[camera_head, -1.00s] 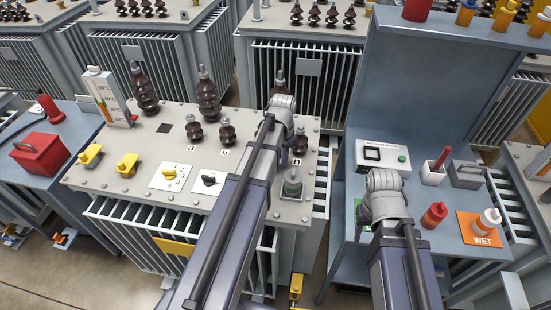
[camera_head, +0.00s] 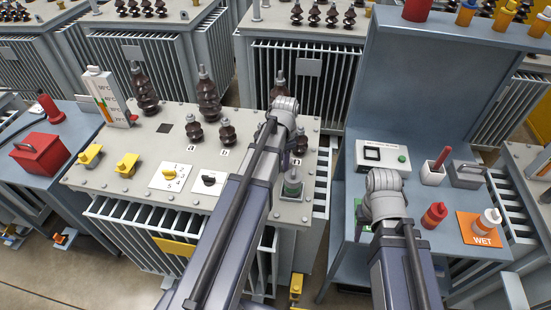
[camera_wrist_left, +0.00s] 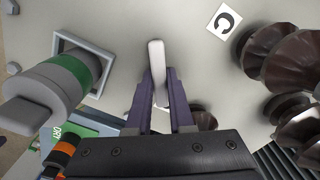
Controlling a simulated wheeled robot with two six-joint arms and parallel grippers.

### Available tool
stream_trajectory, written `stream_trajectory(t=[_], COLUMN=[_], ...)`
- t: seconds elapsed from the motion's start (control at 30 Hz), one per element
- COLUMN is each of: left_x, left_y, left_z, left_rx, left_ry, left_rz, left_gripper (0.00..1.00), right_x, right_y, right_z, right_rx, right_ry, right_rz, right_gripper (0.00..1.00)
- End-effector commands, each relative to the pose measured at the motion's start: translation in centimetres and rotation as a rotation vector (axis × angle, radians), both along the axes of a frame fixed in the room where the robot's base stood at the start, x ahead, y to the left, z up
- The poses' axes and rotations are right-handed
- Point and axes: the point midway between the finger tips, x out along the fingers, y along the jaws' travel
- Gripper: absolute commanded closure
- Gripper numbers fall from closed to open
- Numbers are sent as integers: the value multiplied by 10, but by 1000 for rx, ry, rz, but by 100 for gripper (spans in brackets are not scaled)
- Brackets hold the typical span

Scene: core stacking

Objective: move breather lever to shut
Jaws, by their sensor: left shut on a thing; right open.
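The breather lever (camera_wrist_left: 156,55) is a pale grey bar standing between the fingers of my left gripper (camera_wrist_left: 158,84) in the left wrist view. That gripper is shut on the lever. In the head view my left arm's wrist (camera_head: 285,108) is over the right part of the transformer top (camera_head: 150,205), and it hides the lever and fingers. The breather (camera_head: 292,187), with a green band, stands just in front of the wrist; what looks like it also shows at left in the wrist view (camera_wrist_left: 62,88). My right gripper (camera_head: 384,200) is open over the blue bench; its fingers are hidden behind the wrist.
Brown bushings (camera_head: 208,95) stand on the transformer top behind and left of my left arm. A yellow tap selector (camera_head: 170,171) and a black knob (camera_head: 209,179) lie to its left. The blue bench (camera_head: 340,250) holds a meter box, a cup and a WET card (camera_head: 482,238).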

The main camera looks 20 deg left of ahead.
Motion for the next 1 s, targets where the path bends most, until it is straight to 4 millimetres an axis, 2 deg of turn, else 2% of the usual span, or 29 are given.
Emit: stream_trajectory(t=[0.23,0.6,0.87,1.0], left_x=[-8,-9,-17,-16], left_y=[-6,-7,-10,-10], left_z=[0,0,0,0], left_rx=[1,0,0,0], left_ry=[1,1,1,1], left_rz=[-247,-295,-545,-542], left_gripper=[100,100,100,100], right_x=[0,0,0,0], right_y=[0,0,0,0], right_z=[0,0,0,0], right_rx=[0,0,0,0], right_ry=[0,0,0,0], right_rz=[0,0,0,0], right_gripper=[50,50,50,50])
